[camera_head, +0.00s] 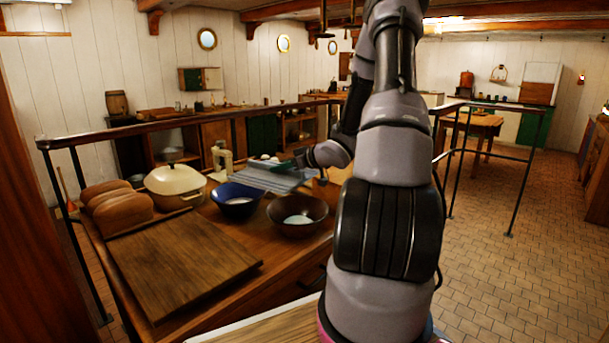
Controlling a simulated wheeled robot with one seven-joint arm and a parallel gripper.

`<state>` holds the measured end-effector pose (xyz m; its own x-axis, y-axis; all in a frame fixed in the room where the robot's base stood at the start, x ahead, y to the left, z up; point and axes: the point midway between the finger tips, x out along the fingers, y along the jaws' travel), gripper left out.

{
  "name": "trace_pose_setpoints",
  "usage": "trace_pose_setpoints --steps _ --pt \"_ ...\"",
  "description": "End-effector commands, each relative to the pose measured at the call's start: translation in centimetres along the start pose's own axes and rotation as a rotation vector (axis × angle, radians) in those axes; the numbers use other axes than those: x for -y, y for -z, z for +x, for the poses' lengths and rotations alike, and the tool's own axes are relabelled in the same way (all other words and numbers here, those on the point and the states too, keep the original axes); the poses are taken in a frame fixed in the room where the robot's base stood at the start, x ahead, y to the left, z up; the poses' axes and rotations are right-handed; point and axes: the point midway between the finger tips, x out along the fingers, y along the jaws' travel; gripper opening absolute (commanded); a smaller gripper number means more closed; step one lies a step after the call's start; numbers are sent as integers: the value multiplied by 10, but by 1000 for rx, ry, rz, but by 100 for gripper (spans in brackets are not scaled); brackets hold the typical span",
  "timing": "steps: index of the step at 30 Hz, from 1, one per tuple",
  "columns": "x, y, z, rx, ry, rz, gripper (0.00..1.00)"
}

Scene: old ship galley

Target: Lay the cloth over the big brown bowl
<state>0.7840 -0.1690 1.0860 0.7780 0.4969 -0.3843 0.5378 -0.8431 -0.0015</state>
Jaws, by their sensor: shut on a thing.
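The big brown bowl (278,222) stands upright and uncovered on the wooden counter, with something pale inside it. The blue-grey striped cloth (258,180) lies spread on the counter behind the bowls. My gripper (292,163) is at the cloth's right side, beyond the brown bowl, and is shut on the cloth. The fingertips are small and dark here, and my arm hides the area to their right.
A dark blue bowl (237,208) stands left of the brown bowl. A cream lidded pot (174,181), bread loaves (121,210) and a wooden board (180,258) fill the counter's left. A pale upright device (222,158) stands behind. A rail (180,122) runs along the back.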

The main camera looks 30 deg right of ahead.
Motion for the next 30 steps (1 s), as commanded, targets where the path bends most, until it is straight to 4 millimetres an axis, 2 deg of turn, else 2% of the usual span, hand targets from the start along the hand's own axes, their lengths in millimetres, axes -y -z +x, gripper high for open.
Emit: trace_pose_setpoints --steps 1,4,10,17,30 --pt "-8 -8 -16 -1 25 -11 0" --pt "-13 -22 -41 -1 87 -36 0" --pt "-17 -40 -68 -2 151 -64 0" --pt "-16 -51 -67 -2 163 -66 0" --pt "-16 -91 -51 -2 162 -66 0"
